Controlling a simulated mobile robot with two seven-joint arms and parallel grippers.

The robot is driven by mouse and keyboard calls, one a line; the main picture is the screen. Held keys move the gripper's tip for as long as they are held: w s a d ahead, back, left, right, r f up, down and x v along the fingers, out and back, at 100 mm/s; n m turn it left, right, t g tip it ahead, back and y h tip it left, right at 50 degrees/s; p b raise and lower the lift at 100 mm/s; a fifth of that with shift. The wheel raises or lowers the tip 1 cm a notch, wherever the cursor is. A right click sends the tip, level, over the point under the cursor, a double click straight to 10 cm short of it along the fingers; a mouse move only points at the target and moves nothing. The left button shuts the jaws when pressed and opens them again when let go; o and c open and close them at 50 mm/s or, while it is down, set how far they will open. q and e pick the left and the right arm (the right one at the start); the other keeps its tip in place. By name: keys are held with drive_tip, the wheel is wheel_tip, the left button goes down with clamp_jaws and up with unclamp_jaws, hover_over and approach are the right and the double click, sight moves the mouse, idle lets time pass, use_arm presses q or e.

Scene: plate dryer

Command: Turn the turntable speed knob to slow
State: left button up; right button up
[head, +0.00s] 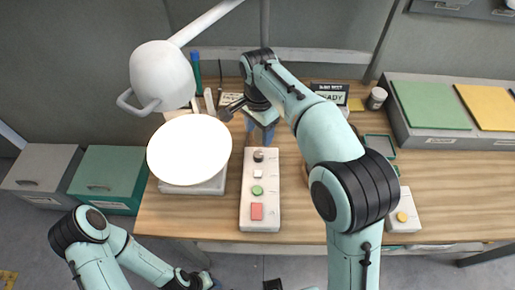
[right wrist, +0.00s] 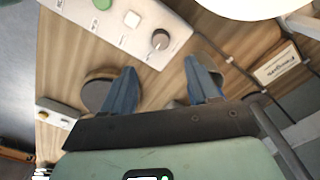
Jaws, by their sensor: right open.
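The dark round knob (head: 258,155) sits at the far end of the light grey control panel (head: 247,205). The knob also shows in the right wrist view (right wrist: 160,39), with a pale mark on it; the setting is not readable. My right gripper (head: 262,132) is just beyond the panel's far end. In the right wrist view its blue fingers (right wrist: 163,86) are spread, empty and apart from the knob, which lies ahead of the gap between them. The white round turntable (head: 189,149) stands left of the panel. My left arm is low at the left; its fingers are not clear.
The panel also carries a white button (head: 258,174), a green button (head: 257,190) and a red button (head: 257,211). A white lamp (head: 162,76) hangs above the turntable. A small sign (head: 331,94) and a jar (head: 377,97) stand at the back.

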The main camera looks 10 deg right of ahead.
sight(258, 154)
use_arm(q)
drive_tip(key=shift+s+f+b, duration=0.3)
drive_tip(key=shift+f+b, duration=0.1)
drive_tip(key=shift+f, duration=0.15)
drive_tip(key=shift+s+f+b, duration=0.25)
drive_tip(key=shift+f+b, duration=0.1)
drive_tip(key=shift+f, duration=0.15)
use_arm(e)
wheel_tip(258, 154, down, 10)
drive_tip(key=shift+w+f, duration=0.1)
drive_tip(key=shift+f, duration=0.05)
drive_tip(key=c, duration=1)
drive_tip(key=shift+c, duration=0.2)
